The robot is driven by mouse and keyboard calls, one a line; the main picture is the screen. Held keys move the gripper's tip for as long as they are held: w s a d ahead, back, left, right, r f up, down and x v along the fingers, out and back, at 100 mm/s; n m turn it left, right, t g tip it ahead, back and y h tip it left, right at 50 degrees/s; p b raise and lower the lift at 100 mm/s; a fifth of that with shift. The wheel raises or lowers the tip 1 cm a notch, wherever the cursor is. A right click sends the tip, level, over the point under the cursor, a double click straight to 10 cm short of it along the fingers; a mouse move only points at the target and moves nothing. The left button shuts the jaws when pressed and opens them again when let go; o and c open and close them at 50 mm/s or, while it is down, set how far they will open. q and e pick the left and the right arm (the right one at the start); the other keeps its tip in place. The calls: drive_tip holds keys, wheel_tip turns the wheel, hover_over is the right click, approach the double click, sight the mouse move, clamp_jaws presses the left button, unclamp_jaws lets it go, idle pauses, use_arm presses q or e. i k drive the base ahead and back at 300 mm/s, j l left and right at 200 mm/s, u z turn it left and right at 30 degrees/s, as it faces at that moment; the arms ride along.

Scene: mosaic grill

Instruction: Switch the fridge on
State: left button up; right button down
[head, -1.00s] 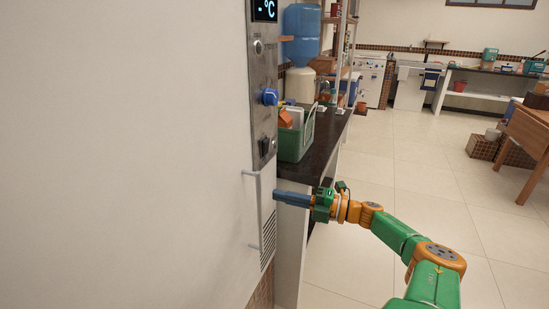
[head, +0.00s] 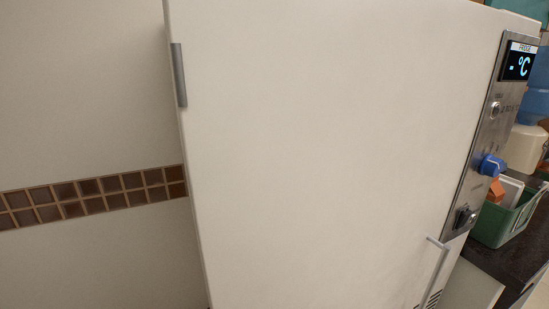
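The white fridge (head: 330,150) fills most of the head view. Its metal control panel (head: 487,140) runs down the right side. At the top of the panel is a display (head: 518,66) marked FRIDGE, showing "- °C" with no number. Below it are a small round button or lock (head: 495,108), a blue knob (head: 491,165) and a dark rocker switch (head: 464,217). Which way the switch is set I cannot tell. A pale bar handle (head: 439,268) is under the panel. Neither of my grippers is in view.
A green basket (head: 497,224) with items stands on a dark counter (head: 512,258) right of the fridge. A water jug (head: 525,145) is behind it. A wall with a brown tile band (head: 90,197) is at the left.

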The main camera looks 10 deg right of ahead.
sight(464, 217)
drive_tip(key=z, duration=1.5)
